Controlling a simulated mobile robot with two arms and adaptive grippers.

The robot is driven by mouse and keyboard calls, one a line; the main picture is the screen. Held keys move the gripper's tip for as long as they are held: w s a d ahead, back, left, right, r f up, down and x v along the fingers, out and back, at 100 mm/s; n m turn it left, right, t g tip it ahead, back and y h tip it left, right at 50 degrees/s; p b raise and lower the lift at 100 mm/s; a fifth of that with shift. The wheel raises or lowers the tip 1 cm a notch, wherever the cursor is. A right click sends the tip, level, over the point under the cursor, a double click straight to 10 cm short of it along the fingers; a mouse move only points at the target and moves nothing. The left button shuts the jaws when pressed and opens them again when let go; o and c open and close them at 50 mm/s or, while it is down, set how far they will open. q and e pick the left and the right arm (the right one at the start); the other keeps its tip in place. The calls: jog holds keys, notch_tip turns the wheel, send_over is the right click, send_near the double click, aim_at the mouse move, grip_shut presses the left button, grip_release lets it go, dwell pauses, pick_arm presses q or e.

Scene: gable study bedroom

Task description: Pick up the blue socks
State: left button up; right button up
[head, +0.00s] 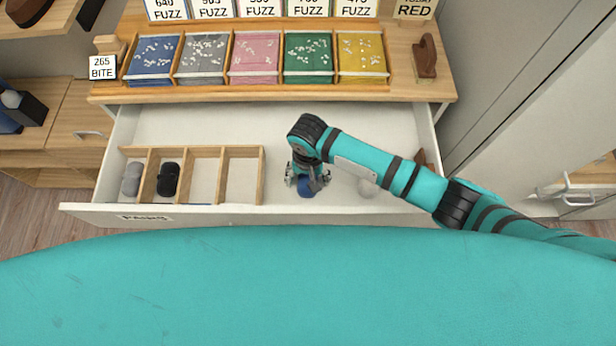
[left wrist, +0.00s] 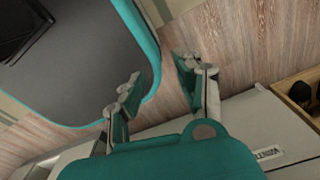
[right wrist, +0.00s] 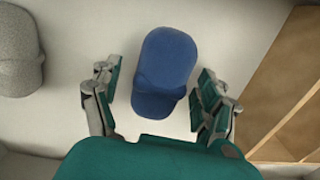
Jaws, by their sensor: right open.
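The blue socks (right wrist: 165,68) are a rolled bundle on the white drawer floor. In the head view the blue socks (head: 306,188) show partly beneath my right gripper (head: 307,180). In the right wrist view my right gripper (right wrist: 160,100) is open, with one finger on each side of the lower part of the socks. Gaps show between the fingers and the socks. My left gripper (left wrist: 155,90) is open and empty in the left wrist view, above the wood floor and outside the drawer. It does not show in the head view.
The open drawer (head: 285,125) has a wooden divider (head: 223,150) at left with grey socks (head: 132,180) and black socks (head: 168,180). Light socks (head: 367,188) lie right of the gripper. A tray (head: 281,50) of coloured packets stands on the dresser top behind.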

pick_arm(q)
jog(key=shift+w, duration=0.5)
pick_arm(e)
jog(key=c, duration=1.3)
jog(key=shift+o, duration=0.2)
jog(key=shift+r, duration=0.15)
